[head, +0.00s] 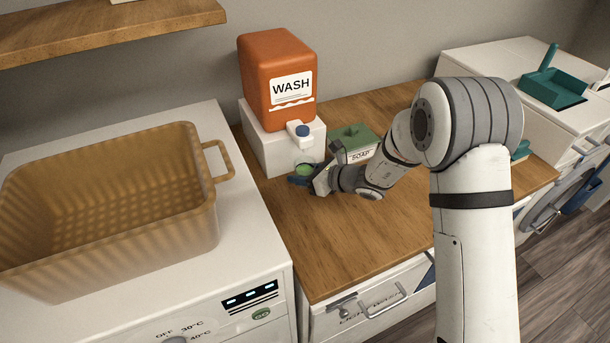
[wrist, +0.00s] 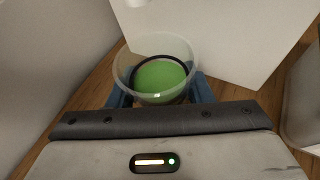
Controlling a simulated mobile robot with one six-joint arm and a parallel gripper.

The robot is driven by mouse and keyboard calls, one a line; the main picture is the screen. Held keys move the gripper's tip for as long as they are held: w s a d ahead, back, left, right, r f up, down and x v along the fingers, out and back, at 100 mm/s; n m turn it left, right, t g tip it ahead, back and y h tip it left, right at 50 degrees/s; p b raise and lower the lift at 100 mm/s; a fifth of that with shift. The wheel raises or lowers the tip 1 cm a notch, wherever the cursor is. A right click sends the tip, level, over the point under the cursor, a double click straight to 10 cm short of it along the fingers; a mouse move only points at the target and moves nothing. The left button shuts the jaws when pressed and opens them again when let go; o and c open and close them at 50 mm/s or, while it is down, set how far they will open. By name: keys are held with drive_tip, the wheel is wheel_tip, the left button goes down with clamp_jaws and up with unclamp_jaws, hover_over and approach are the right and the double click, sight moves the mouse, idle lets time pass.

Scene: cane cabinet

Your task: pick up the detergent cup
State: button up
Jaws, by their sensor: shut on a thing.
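The detergent cup (wrist: 157,64) is a clear cup with green in its bottom, seen in the wrist view just ahead of my gripper. In the head view the cup (head: 305,169) shows as a small green spot below the spout of the orange WASH container (head: 274,75). My gripper (head: 304,178) is shut on the cup, with its blue fingers (wrist: 160,98) on either side of it. The cup looks upright. I cannot tell whether its base touches the wooden counter.
The WASH container stands on a white block (head: 262,148) behind the cup. A green-topped SOAP box (head: 356,143) is close to my wrist on the right. A tan basket (head: 120,215) sits on the washer at left. The front counter (head: 350,240) is clear.

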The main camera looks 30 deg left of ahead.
sight(297, 164)
drive_tip(key=shift+r, duration=0.15)
drive_tip(key=shift+r+b, duration=0.4)
drive_tip(key=shift+r, duration=1.1)
drive_tip(key=d+b, duration=0.1)
drive_tip(key=d, duration=0.4)
drive_tip(key=s+d, duration=0.1)
drive_tip(key=d, duration=0.5)
drive_tip(key=s+d+b, duration=0.1)
drive_tip(key=d, duration=0.4)
drive_tip(key=shift+d+b, duration=0.25)
drive_tip(key=shift+b, duration=0.1)
drive_tip(key=shift+s+d, duration=0.1)
drive_tip(key=shift+d, duration=0.5)
drive_tip(key=shift+r, duration=0.1)
